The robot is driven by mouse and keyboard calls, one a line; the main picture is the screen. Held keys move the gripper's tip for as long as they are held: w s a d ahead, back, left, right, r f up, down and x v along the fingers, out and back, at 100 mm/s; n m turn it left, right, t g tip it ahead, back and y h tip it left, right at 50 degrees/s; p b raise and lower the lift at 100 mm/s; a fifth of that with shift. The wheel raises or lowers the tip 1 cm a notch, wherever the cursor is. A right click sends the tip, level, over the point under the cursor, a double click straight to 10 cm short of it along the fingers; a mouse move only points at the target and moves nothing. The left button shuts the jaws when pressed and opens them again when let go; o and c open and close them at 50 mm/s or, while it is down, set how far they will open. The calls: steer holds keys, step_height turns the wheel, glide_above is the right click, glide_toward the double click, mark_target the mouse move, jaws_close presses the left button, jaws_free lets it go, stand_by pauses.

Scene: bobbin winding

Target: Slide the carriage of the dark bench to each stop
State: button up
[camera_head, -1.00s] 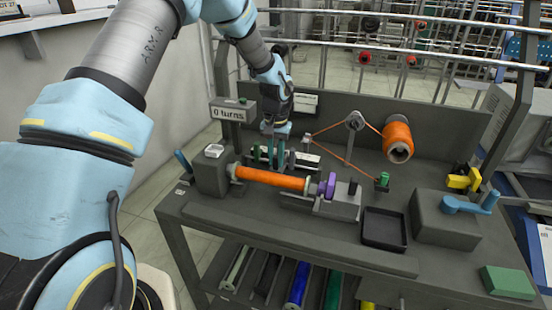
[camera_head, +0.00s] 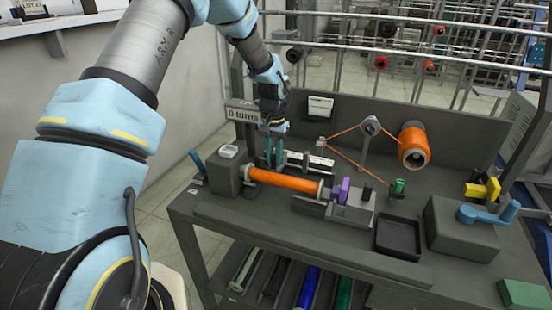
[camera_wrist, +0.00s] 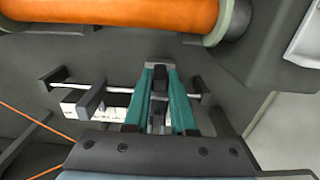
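The dark bench (camera_head: 225,215) carries a short rail (camera_wrist: 122,90) behind an orange-wound bobbin (camera_head: 285,180), which also fills the top of the wrist view (camera_wrist: 130,15). The rail runs between two dark end blocks, one at the left (camera_wrist: 50,78) and one at the right (camera_wrist: 206,88) in the wrist view. A grey block (camera_wrist: 92,100) stands on the rail near a white strip. My gripper (camera_head: 273,160) points down at the rail; its teal fingers sit close on both sides of the dark carriage (camera_wrist: 160,73), nearer the wrist view's right end block. The fingers hide much of the carriage.
Orange thread runs from a spool (camera_head: 413,145) over a pulley post (camera_head: 370,126) to a small guide. A black tray (camera_head: 398,238), a purple part (camera_head: 342,190) and a blue-handled box (camera_head: 462,235) stand to the right. A sign post (camera_head: 240,110) stands close left of my gripper.

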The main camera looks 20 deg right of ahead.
steer(key=o, duration=0.4)
step_height(320, 180, up, 11)
steer(key=b, duration=0.2)
steer(key=shift+b, duration=0.35)
steer(key=shift+f, duration=0.1)
